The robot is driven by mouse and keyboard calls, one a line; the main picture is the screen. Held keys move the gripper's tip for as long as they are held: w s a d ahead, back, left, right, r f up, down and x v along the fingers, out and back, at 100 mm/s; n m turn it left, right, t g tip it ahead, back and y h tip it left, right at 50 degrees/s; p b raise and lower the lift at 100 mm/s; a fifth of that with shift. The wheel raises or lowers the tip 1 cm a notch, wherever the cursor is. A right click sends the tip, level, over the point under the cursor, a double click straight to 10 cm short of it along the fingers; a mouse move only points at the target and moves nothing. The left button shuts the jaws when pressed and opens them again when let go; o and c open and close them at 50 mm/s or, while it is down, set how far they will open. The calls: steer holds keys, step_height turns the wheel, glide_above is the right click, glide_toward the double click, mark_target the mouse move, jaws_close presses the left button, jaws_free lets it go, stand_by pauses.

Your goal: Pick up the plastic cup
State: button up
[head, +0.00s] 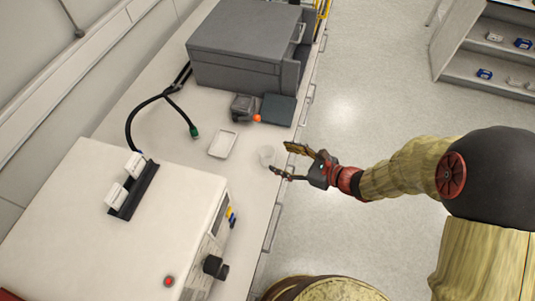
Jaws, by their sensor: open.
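The plastic cup (266,155) is small, clear and whitish, and stands on the white bench near its front edge. My gripper (285,160) is open and reaches in from the right, just beside the cup. One finger is above and to the right of the cup, and the lower finger's tip is close to its right side. I cannot tell whether that finger touches the cup. Nothing is between the fingers that I can make out.
A white tray (223,144) lies left of the cup. A dark grey device (243,107) and a flat dark plate (279,110) stand behind it. A large white instrument (120,225) fills the front left. A grey cabinet (245,45) stands at the back. A black cable (135,115) lies behind the tray.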

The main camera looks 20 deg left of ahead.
mark_target(262, 150)
steer(key=shift+w+a+f+m+t, duration=0.1)
steer(key=shift+w+f+m+t, duration=0.1)
steer(key=shift+f+m, duration=0.2)
steer(key=shift+w+a+f+m+t, duration=0.15)
steer(key=shift+f+m, duration=0.15)
steer(key=shift+f, duration=0.2)
steer(key=b+x, duration=0.2)
steer(key=x, duration=0.5)
steer(key=shift+w+a+f, duration=0.15)
steer(key=shift+f, duration=0.1)
steer(key=shift+c, duration=0.3)
steer(key=c, duration=1)
steer(key=shift+r, duration=0.15)
